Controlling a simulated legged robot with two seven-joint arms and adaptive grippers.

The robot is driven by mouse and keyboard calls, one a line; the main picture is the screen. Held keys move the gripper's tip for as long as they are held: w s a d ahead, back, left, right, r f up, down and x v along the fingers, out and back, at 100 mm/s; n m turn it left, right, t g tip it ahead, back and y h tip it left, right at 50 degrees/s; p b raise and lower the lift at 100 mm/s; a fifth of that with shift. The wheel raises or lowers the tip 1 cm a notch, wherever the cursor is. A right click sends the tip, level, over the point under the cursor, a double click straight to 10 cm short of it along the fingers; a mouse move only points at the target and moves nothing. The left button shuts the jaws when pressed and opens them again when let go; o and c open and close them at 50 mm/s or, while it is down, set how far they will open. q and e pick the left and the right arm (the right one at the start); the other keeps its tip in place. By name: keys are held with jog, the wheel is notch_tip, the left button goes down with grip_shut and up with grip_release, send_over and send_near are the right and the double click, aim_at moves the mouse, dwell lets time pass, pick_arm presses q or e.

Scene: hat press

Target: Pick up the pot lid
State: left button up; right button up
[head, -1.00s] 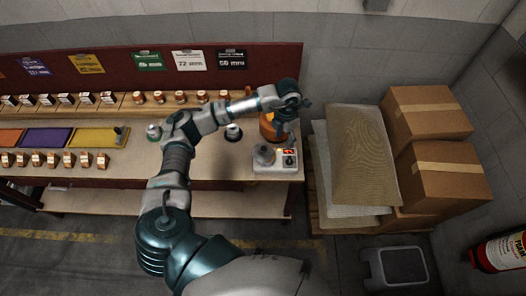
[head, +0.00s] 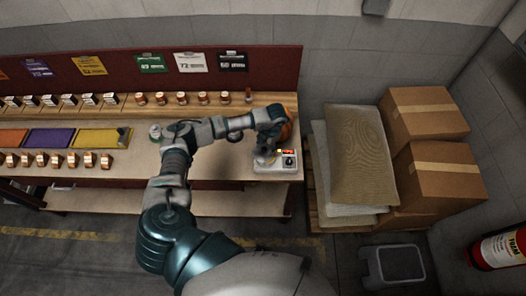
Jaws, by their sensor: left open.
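My left arm reaches over the bench, and its gripper (head: 266,150) points down at the white device (head: 276,168) with a red display at the bench's right end. The gripper is open, with its fingers at a small grey object on the device's left part. Whether they touch it, I cannot tell. An orange rounded container (head: 288,130) stands behind the device, partly hidden by my wrist. I cannot make out a pot lid clearly; the grey object is mostly covered by the gripper. My right gripper is not in view.
Colour pads, such as the purple one (head: 49,138), and rows of small copper-coloured pieces lie on the bench to the left. Cardboard boxes (head: 441,165) and sacks (head: 357,150) are stacked on a pallet at right. A grey step stool (head: 398,263) stands on the floor.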

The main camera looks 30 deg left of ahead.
aim_at(264, 148)
pick_arm(q)
jog(key=shift+a+f+p, duration=0.2)
jog(key=shift+f, duration=0.8)
jog(key=shift+a+f+p, duration=0.15)
jog(key=shift+f+p, duration=0.05)
jog(key=shift+f, duration=0.75)
grip_shut()
